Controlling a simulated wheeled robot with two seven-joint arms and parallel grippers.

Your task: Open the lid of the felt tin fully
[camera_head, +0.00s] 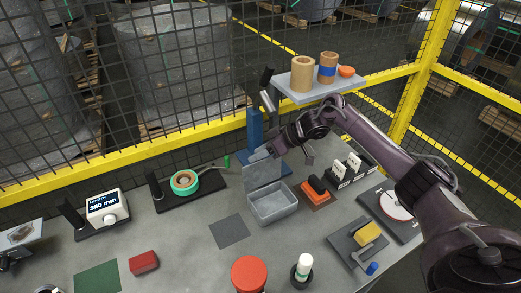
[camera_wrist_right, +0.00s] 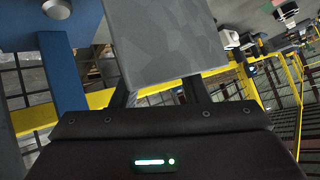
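The felt tin (camera_head: 273,204) is an open grey metal box standing on the grey table near the middle. Its lid (camera_head: 262,174) stands raised at the tin's back edge, roughly upright. My right gripper (camera_head: 272,150) is at the top of the lid, by its upper edge. In the right wrist view the grey lid (camera_wrist_right: 165,45) fills the upper middle. It covers the tips of my right gripper's two fingers (camera_wrist_right: 160,95), which stand apart on either side of it. Whether they touch the lid is hard to tell. My left gripper is not in view.
A blue stand (camera_head: 255,133) rises behind the lid. An orange-and-black block (camera_head: 316,190) lies right of the tin. A raised shelf (camera_head: 318,86) with rolls is above my wrist. A red-topped container (camera_head: 249,272) stands in front. The dark mat (camera_head: 229,232) is bare.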

